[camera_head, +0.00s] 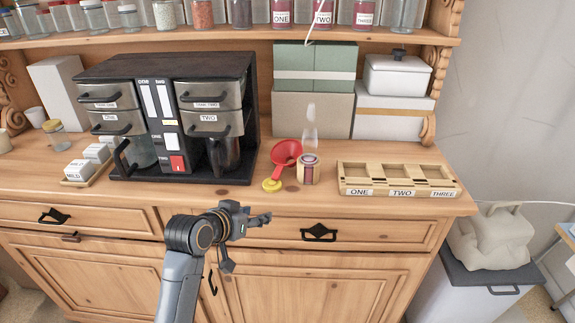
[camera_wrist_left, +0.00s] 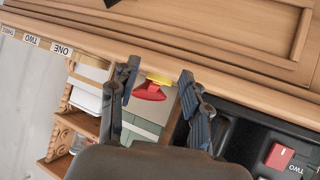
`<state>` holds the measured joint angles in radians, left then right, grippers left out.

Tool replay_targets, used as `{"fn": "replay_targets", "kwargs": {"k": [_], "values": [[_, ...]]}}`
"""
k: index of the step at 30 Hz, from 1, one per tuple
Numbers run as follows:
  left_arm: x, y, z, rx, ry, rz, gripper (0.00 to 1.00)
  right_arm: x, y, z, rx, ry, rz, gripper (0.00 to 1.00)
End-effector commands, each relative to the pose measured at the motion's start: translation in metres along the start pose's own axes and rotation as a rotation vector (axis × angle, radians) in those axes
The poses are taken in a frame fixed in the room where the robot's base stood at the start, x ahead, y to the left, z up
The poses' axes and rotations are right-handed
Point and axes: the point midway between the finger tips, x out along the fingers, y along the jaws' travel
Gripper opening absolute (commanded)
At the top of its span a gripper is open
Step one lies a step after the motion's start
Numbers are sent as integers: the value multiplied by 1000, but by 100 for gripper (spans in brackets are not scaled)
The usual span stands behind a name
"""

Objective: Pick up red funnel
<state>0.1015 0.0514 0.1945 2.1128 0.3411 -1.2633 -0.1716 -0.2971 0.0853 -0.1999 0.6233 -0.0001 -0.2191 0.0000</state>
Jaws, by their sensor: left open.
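The red funnel (camera_head: 287,151) lies on the dresser top, just right of the coffee machine, beside a small jar with a clear pointed top (camera_head: 309,168). A yellow round piece (camera_head: 271,185) sits at its near end. My left gripper (camera_head: 248,243) is open and empty, in front of the drawers, below and to the left of the funnel. In the left wrist view, the funnel (camera_wrist_left: 150,92) and yellow piece (camera_wrist_left: 158,79) appear between the two spread fingers (camera_wrist_left: 158,72), farther off and not touched. My right gripper is not in view.
A black double coffee machine (camera_head: 165,120) stands left of the funnel. A wooden three-slot tray (camera_head: 397,192) is at the right. Green and beige boxes (camera_head: 313,90) stand behind. A shelf of jars (camera_head: 230,36) runs above. Bare counter lies between funnel and front edge.

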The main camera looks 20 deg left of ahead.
Motion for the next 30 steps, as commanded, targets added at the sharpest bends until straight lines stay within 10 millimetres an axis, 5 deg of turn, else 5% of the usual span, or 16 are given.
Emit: {"fn": "replay_targets", "kwargs": {"k": [3,9,24,30], "values": [[-1,-7,-42,-17,88,10,47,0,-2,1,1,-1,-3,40],[-5,-14,-81,-34,173,23,47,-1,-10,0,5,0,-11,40],[68,-13,-98,-37,179,26,47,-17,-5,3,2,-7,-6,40],[79,-13,-100,-35,181,25,47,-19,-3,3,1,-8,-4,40]]}}
